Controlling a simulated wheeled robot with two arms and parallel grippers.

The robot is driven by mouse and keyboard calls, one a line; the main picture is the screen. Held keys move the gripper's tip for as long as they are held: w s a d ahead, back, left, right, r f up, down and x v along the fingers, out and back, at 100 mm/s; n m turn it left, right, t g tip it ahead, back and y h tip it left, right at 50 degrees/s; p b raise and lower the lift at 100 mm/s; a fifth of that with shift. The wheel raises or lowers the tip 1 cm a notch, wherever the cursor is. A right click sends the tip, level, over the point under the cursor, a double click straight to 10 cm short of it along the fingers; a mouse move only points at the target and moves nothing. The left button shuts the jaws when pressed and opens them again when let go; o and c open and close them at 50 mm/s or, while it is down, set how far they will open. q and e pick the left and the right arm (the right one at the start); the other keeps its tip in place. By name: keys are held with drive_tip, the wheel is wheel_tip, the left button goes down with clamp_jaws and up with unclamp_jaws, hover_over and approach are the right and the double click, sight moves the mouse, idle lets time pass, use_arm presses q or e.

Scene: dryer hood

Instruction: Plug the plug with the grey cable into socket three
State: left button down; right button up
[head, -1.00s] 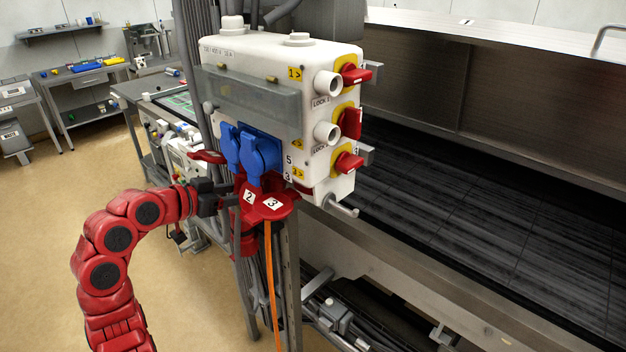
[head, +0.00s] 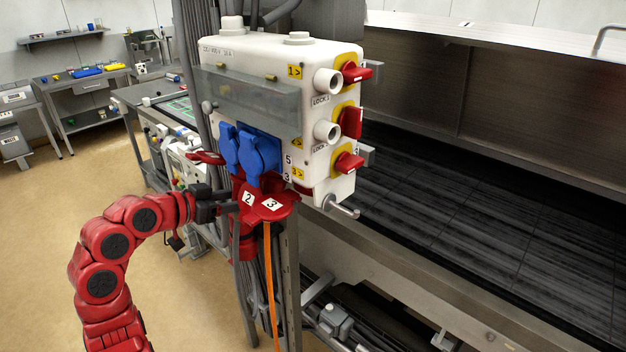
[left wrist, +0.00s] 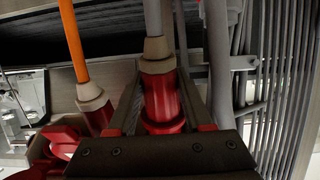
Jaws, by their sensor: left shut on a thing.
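A white socket box (head: 285,60) carries red sockets on its underside, with flaps labelled 2 (head: 248,198) and 3 (head: 271,204). My left gripper (head: 228,203) is just left of flap 2, under the box. In the left wrist view its jaws (left wrist: 165,120) are shut on a red plug (left wrist: 162,97) with a grey cable (left wrist: 153,20). An orange cable (head: 270,280) hangs below flap 3; its plug (left wrist: 92,100) is beside the held plug in the wrist view. The head view does not show whether the held plug's front end touches a socket. My right gripper is not in view.
Two blue sockets (head: 258,152) sit above the red ones. Red rotary switches (head: 350,122) stick out on the box's right side. Grey pipes and a metal post (head: 290,290) stand close below and behind. A dark conveyor (head: 480,210) lies to the right.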

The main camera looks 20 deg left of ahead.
sight(236, 214)
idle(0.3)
use_arm(q)
drive_tip(key=shift+s+a+f+b, duration=0.15)
drive_tip(key=shift+s+f+b, duration=0.15)
drive_tip(key=shift+f+b, duration=0.5)
drive_tip(key=shift+s+a+f+b, duration=0.1)
drive_tip(key=shift+s+f+b, duration=0.2)
drive_tip(key=shift+f+b, duration=0.5)
drive_tip(key=s+a, duration=0.2)
drive_tip(key=s, duration=0.4)
drive_tip(key=shift+a, duration=0.25)
